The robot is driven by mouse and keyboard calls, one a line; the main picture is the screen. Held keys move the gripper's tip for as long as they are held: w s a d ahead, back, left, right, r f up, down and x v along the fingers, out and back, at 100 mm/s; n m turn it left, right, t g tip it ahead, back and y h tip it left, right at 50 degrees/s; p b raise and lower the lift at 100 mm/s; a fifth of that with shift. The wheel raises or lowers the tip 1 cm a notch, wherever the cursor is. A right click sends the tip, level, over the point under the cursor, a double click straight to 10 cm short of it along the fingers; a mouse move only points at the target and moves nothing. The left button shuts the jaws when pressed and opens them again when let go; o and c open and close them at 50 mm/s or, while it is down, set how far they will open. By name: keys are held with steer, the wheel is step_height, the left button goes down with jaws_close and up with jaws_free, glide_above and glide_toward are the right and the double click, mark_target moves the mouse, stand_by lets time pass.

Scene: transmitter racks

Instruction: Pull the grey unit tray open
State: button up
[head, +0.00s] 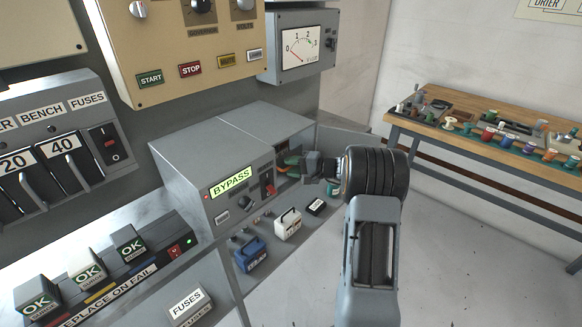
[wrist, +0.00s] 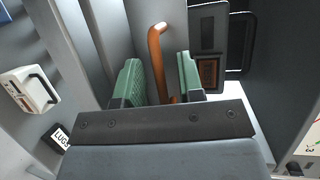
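The grey unit (head: 215,160) stands on the bench in the head view, with a lit BYPASS display (head: 231,180) on its front. The right part of its front is an open bay, and my gripper (head: 290,161) is at this opening. In the wrist view, an orange bent handle (wrist: 157,55) stands between the two green fingers of my gripper (wrist: 160,80). The fingers are apart, with a gap to the handle on the left; the right finger is close to it, and I cannot tell if they touch. My gripper hides the handle's lower end and much of the bay.
A blue box (head: 250,253), a white box (head: 288,223) and a black LUGS box (head: 316,206) sit below the unit's front. A grey panel (head: 343,140) stands out right of the bay. A wooden workbench (head: 480,135) with spools is at the right; open floor lies before it.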

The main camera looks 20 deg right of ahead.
steer(key=shift+w+a, duration=0.2)
jaws_close()
stand_by(0.3)
